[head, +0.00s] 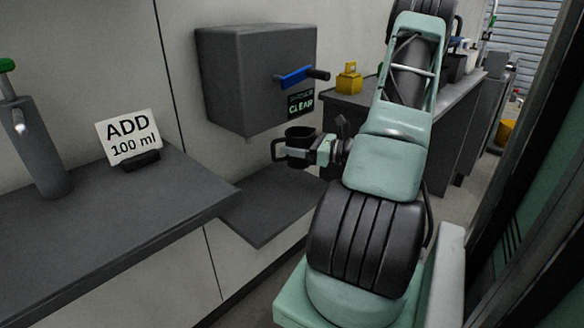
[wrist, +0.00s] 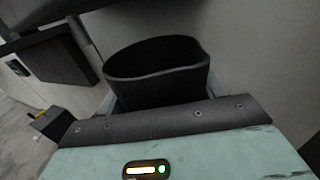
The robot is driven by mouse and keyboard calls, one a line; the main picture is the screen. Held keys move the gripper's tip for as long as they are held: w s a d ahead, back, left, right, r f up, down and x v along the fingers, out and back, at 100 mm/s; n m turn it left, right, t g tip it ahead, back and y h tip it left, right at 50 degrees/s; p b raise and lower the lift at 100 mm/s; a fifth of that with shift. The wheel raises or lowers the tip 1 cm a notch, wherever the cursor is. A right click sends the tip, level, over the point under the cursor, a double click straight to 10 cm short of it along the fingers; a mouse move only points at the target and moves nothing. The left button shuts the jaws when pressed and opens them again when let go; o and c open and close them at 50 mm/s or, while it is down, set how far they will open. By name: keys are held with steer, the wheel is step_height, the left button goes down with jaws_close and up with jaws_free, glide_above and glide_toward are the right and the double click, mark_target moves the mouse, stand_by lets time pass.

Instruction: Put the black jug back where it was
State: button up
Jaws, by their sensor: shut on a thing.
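The black jug (head: 298,133) is upright in the head view, in the air above the dark low shelf (head: 262,212) and below the right part of the grey wall box. Its handle sticks out to the left. My gripper (head: 306,152) is shut on the jug, reaching it from the right. In the wrist view the jug (wrist: 150,88) stands between the fingers, with its open mouth and spout showing. The inside is dark, so I cannot tell what it holds. My fingers hide part of its lower body.
The grey wall box (head: 255,80) has a blue lever (head: 294,77) and a "CLEAR" label (head: 301,104). On the left counter (head: 110,215) stand an "ADD 100 ml" sign (head: 129,137) and a grey dispenser (head: 35,150). A yellow object (head: 348,80) is on the back counter. The low shelf is bare.

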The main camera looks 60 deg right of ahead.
mark_target(292, 164)
steer(key=shift+w+d+f+b, duration=0.1)
steer(key=shift+w+f+b, duration=0.2)
steer(key=shift+f, duration=0.25)
steer(key=shift+w+d+f+b, duration=0.1)
steer(key=shift+w+f+b, duration=0.1)
steer(key=shift+w+f, duration=0.25)
steer(key=shift+w+f+b, duration=0.1)
steer(key=shift+f+b, duration=1.05)
steer(key=shift+f, duration=1.45)
steer(key=shift+r, duration=0.1)
steer(key=o, duration=1.1)
